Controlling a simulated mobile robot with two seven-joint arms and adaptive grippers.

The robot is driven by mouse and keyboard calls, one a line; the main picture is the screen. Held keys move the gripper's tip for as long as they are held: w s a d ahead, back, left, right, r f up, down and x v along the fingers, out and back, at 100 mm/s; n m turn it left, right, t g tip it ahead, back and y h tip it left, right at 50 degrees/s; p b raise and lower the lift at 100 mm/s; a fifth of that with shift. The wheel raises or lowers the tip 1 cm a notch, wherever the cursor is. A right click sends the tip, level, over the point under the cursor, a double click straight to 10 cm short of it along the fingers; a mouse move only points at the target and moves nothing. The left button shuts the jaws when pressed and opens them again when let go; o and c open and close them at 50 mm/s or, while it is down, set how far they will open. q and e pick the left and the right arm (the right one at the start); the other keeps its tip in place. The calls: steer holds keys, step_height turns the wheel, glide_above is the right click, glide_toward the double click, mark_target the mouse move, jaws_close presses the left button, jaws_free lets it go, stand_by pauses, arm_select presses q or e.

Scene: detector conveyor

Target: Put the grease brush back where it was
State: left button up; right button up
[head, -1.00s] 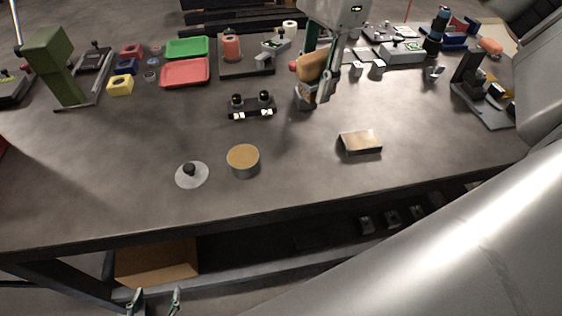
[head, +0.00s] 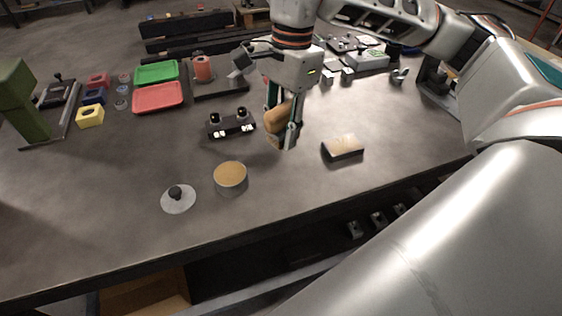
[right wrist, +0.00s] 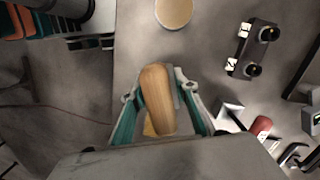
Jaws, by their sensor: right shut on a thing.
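My right gripper (head: 283,134) is shut on the grease brush (head: 278,117), a thick wooden handle. In the right wrist view the brush (right wrist: 156,92) lies between the two fingers of the gripper (right wrist: 158,108). Its bristle end is mostly hidden. The brush is tilted in the head view, over the middle of the table; I cannot tell whether its lower end touches the top. A round tin with a tan top (head: 230,179) stands to its lower left, apart from it. The tin also shows at the top of the right wrist view (right wrist: 174,12). My left gripper is out of view.
A round lid with a dark knob (head: 178,198) lies left of the tin. A tan-topped block (head: 343,148) lies to the right. A dark device with two knobs (head: 231,124) stands left of the gripper. A red tray (head: 158,97) and green tray (head: 157,72) lie behind.

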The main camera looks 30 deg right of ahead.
mark_target(280, 173)
step_height(280, 173, down, 9)
steer(key=shift+f, duration=0.2)
stand_by(0.3)
steer(key=shift+f, duration=0.15)
steer(key=o, duration=1)
steer(key=r, duration=0.4)
steer(key=d+r, duration=0.1)
steer(key=r, duration=0.7)
steer(key=shift+w+d+r, duration=0.1)
steer(key=shift+d+r, duration=0.05)
steer(key=shift+d, duration=0.05)
